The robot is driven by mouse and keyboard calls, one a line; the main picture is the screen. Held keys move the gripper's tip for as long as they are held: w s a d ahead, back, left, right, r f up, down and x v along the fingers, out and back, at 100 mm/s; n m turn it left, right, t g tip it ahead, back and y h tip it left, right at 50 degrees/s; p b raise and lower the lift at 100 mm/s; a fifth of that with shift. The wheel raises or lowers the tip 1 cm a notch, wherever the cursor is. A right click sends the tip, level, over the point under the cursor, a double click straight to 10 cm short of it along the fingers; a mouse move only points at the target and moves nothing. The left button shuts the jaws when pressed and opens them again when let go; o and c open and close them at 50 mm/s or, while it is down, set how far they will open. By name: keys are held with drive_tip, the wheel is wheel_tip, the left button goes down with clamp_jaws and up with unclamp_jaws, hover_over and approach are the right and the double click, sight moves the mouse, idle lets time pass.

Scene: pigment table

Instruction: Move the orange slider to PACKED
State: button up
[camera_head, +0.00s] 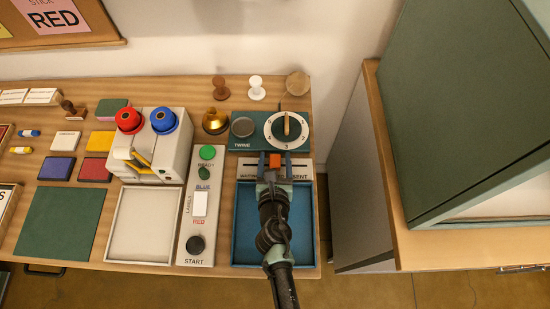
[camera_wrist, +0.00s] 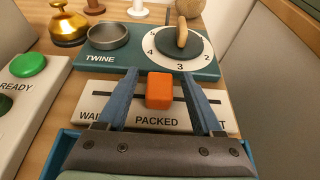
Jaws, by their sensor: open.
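The orange slider (camera_wrist: 160,90) sits on a pale panel (camera_wrist: 100,115) with a dark horizontal slot. In the wrist view it stands just above the word PACKED, the middle label; the labels on either side are partly covered by my fingers. My gripper (camera_wrist: 162,85) is open, with one blue finger on each side of the slider. The right finger is close to the slider, and a gap shows at the left; I cannot tell whether either touches. In the head view the slider (camera_head: 275,160) shows between the fingertips of my gripper (camera_head: 275,158).
A teal TWINE panel (camera_wrist: 110,68) with a numbered dial (camera_wrist: 187,45) and a round metal dish stands just behind the slider panel. A blue tray (camera_head: 243,225) lies in front, under my arm. A START button panel (camera_head: 197,245) is to the left.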

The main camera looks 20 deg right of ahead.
drive_tip(key=v, duration=1.3)
idle(0.4)
